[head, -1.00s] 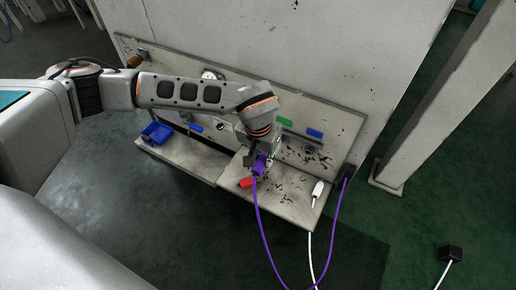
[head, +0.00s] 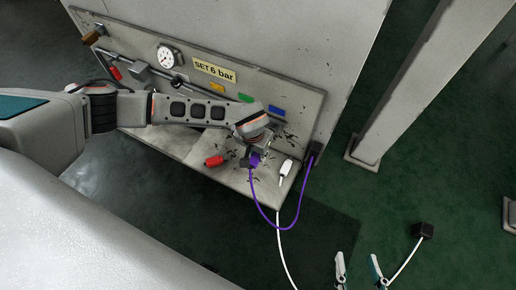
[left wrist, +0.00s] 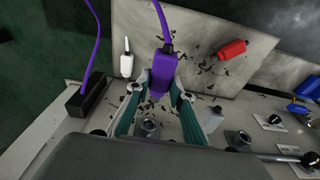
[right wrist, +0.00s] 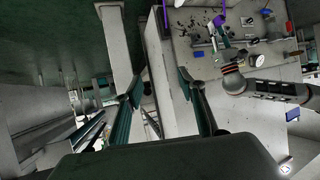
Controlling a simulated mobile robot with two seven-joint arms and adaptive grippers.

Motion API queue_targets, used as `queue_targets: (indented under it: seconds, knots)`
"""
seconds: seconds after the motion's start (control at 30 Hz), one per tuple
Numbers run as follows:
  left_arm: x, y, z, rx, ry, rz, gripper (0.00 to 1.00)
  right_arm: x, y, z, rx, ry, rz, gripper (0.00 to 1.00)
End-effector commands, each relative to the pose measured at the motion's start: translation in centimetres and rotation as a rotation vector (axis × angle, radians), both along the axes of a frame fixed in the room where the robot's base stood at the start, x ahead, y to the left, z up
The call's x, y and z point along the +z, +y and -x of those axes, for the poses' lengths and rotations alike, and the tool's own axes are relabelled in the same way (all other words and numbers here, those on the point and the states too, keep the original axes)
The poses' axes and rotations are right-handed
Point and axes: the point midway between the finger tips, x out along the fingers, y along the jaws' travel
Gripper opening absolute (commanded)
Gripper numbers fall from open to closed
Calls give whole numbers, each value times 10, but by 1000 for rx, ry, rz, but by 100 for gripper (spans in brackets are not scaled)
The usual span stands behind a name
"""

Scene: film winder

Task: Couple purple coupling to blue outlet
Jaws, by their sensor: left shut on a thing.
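My left gripper (head: 250,160) is shut on the purple coupling (head: 256,161), holding it in front of the panel above the light shelf. In the left wrist view the coupling (left wrist: 163,72) is between the fingertips, its purple hose running off the top. A blue tag (head: 276,110) marks the right end of the panel's row; the outlet near it is hard to make out in the head view. A metal fitting (left wrist: 150,128) shows below the coupling in the left wrist view, apart from it. My right gripper (head: 358,262) is open and empty, low on the right over the floor.
A red coupling (head: 213,161) and a white coupling (head: 286,168) lie on the shelf. Yellow (head: 217,87) and green (head: 246,98) tags mark the panel. A black block (head: 316,149) with the purple hose is at the panel's right end. A post (head: 400,90) stands right.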

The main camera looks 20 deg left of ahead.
Motion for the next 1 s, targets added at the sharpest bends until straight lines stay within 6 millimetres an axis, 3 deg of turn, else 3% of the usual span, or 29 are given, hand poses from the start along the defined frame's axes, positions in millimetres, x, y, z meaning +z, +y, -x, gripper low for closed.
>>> queue_targets:
  seconds: [0.4,0.47,0.77,1.0]
  knots:
    - [6,0,-2,0,-6,-2,0,11,0,-5,0,-21,2,40]
    - [1,0,-5,1,-3,-1,0,1,-2,0,0,-2,8,40]
    - [-4,-1,-31,1,5,-1,0,-8,2,6,-2,20,-9,40]
    - [-2,-2,-50,0,3,-1,0,6,6,-2,-7,-9,-38,40]
